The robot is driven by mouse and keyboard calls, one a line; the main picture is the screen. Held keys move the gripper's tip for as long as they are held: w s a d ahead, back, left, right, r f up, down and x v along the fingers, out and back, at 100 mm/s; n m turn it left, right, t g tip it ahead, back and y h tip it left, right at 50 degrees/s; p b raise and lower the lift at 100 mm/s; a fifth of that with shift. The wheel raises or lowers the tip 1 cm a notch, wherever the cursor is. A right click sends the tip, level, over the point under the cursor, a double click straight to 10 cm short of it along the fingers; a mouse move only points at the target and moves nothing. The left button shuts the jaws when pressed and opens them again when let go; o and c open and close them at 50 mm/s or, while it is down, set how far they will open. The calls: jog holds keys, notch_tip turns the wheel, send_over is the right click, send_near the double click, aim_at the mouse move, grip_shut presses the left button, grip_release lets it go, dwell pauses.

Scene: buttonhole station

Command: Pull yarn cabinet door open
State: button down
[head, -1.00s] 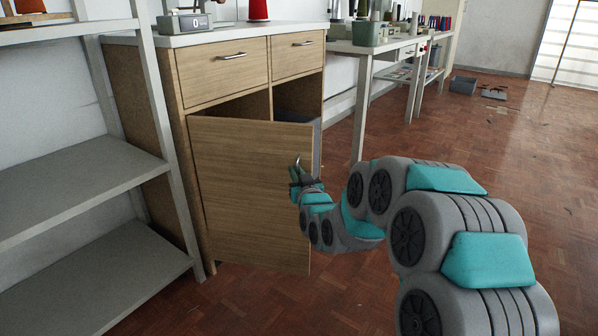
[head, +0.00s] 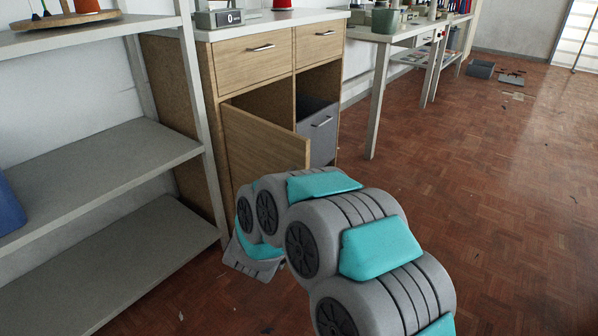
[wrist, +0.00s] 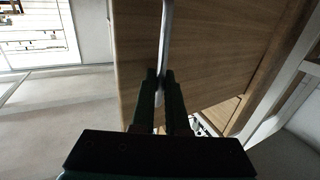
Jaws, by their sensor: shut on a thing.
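The yarn cabinet (head: 207,100) is a wooden unit with a white top. Its left door (head: 262,140) stands partly open, swung out toward me, with dark space behind it. In the head view my arm covers the lower part of the door and hides my gripper. In the wrist view my gripper (wrist: 163,85) is shut on the door's metal handle (wrist: 166,40), a slim pale bar running between the fingertips. The wooden door face (wrist: 215,45) fills much of that view.
A grey shelf rack (head: 105,165) stands close at the left of the cabinet. A grey bin front with a handle (head: 320,135) shows in the right compartment. A white table (head: 378,90) stands behind to the right.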

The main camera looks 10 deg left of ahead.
jog(key=shift+s+a+r+p, duration=0.1)
jog(key=shift+s+a+p, duration=0.45)
jog(key=shift+s+a, duration=0.7)
jog(key=shift+w, duration=0.1)
jog(key=c, duration=1.2)
grip_release()
jog(key=s, duration=0.5)
jog(key=s+a, duration=0.1)
jog(key=s, duration=0.1)
jog(key=shift+s, duration=0.4)
